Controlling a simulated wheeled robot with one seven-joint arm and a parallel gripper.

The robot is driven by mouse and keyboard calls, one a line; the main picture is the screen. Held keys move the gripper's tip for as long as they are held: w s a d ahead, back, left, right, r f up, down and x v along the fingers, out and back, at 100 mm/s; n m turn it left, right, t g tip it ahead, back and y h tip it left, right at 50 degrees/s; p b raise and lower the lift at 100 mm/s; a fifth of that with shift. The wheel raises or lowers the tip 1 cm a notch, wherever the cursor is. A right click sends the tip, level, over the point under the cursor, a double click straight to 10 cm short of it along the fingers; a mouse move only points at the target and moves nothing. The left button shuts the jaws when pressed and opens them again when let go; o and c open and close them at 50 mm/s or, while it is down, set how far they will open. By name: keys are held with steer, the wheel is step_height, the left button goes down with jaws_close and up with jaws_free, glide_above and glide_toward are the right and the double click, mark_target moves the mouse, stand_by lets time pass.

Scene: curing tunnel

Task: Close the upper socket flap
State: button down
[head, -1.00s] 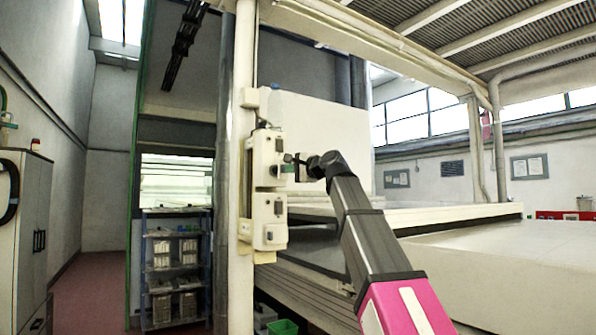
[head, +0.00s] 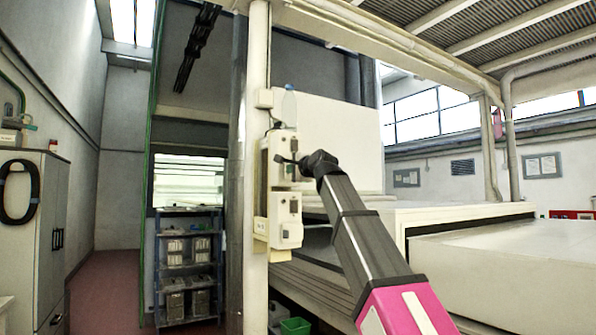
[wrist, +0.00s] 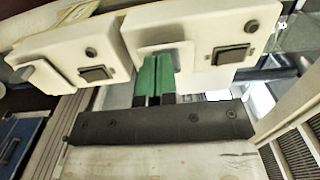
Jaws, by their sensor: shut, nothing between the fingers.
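The upper socket box (head: 283,147) is a cream housing on the post, and it also shows at the right in the wrist view (wrist: 196,22). It carries a dark square (wrist: 232,54) and a round knob. A small grey tab (wrist: 172,48), possibly its flap, sticks out on its left side; I cannot tell its angle. My gripper (wrist: 158,60) is shut and empty, its green fingers in front of this tab and partly covering it. Contact is unclear. In the head view my gripper (head: 284,161) overlaps the upper box's front, hiding part of it.
A similar lower box (head: 285,220) sits directly beneath on the cream post (head: 257,100). A large cream panel stands behind them. A long pale bed (head: 490,250) lies to the right. A shelf rack (head: 188,262) stands behind left, with open floor (head: 110,285) beside it.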

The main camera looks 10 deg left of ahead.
steer(key=shift+w+a, duration=0.15)
steer(key=shift+a, duration=0.4)
steer(key=shift+w+a, duration=0.15)
steer(key=shift+a, duration=0.4)
